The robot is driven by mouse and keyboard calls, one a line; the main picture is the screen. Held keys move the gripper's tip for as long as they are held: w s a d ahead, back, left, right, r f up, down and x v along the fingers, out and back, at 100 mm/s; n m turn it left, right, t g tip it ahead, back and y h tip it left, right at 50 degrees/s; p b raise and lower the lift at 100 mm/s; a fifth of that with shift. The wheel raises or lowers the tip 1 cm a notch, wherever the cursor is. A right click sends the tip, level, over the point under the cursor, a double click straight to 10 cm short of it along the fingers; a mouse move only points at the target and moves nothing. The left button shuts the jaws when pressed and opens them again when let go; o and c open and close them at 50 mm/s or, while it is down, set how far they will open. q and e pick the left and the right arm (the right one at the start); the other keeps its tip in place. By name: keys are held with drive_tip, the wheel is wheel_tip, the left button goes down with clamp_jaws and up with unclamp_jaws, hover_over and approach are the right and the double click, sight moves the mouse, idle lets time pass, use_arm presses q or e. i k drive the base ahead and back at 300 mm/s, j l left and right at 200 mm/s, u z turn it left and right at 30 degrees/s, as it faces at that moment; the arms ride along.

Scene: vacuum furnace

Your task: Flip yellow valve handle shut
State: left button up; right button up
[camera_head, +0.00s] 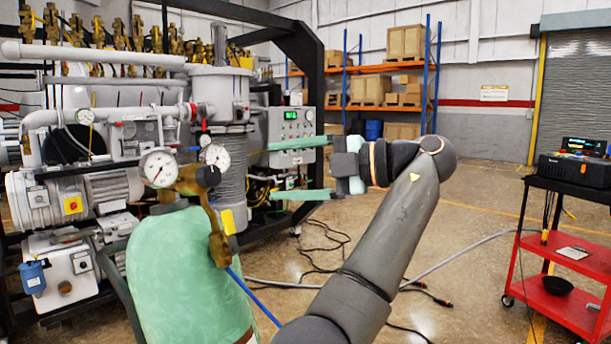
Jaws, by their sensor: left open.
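A small yellow piece (228,221) that looks like the valve handle shows beside the brass fitting (217,240) of the gas regulator, at the left of the middle. I cannot tell whether it stands open or shut. The regulator carries two round white gauges (159,168) above a green gas cylinder (185,270). My left gripper (271,170) has two green fingers, spread apart and pointing left. It is to the right of the yellow piece and a little higher, with nothing between the fingers. My right gripper is not in view.
The vacuum furnace (219,95) with pipes and pumps fills the left side behind the cylinder. A blue hose (252,296) runs down from the fitting. A red cart (560,300) stands at the right. Cables lie on the floor (470,235), which is otherwise largely clear.

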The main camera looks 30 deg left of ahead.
sight(231, 233)
drive_tip(key=l, duration=0.75)
drive_tip(key=i+l, duration=0.15)
drive_tip(key=l, duration=0.6)
